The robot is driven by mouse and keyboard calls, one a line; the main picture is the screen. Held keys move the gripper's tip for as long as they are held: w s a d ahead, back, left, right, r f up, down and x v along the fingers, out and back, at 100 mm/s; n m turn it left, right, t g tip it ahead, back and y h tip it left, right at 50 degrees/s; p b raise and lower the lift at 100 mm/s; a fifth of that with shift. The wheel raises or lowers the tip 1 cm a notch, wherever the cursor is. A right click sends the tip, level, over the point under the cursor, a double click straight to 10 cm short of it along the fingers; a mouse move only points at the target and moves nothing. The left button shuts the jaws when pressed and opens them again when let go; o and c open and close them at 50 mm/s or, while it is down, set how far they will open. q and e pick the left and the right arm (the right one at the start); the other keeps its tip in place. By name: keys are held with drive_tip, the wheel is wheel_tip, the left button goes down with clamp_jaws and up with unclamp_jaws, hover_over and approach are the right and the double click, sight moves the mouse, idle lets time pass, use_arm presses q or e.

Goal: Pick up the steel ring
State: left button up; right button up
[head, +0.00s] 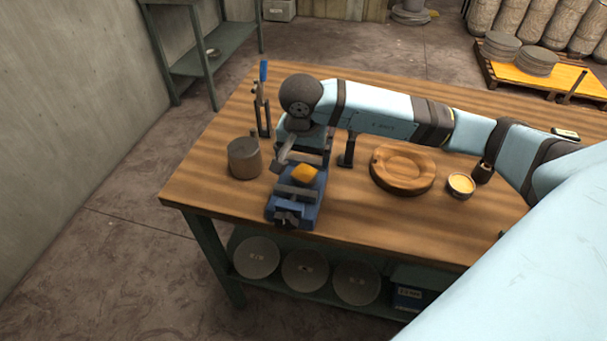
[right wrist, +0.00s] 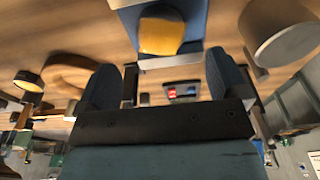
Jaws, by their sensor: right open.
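I cannot make out a steel ring for certain in either view. My right gripper (head: 285,152) is above the back of a blue vise (head: 284,213) on the wooden workbench, its arm reaching in from the right. In the right wrist view the two dark fingers of my right gripper (right wrist: 160,64) are apart with nothing between them. A yellow-orange block (head: 304,173) sits on the vise, just beyond the fingers; it also shows in the right wrist view (right wrist: 161,34). My left gripper is out of view.
A grey cylinder (head: 244,160) stands left of the vise. A blue-handled tool (head: 263,88) stands behind it. A round wooden dish (head: 403,168) and a small cup (head: 461,185) are to the right. The workbench's (head: 370,224) front right area is clear.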

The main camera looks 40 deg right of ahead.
sight(305, 175)
drive_tip(key=shift+w+d+f+p, duration=0.15)
drive_tip(key=shift+f+p, duration=0.1)
drive_tip(key=shift+f, duration=1.35)
drive_tip(key=shift+w+d+f+p, duration=0.1)
drive_tip(key=shift+f+p, duration=0.1)
drive_tip(key=shift+f, duration=1.35)
drive_tip(key=shift+c, duration=0.3)
drive_tip(key=c, duration=1.1)
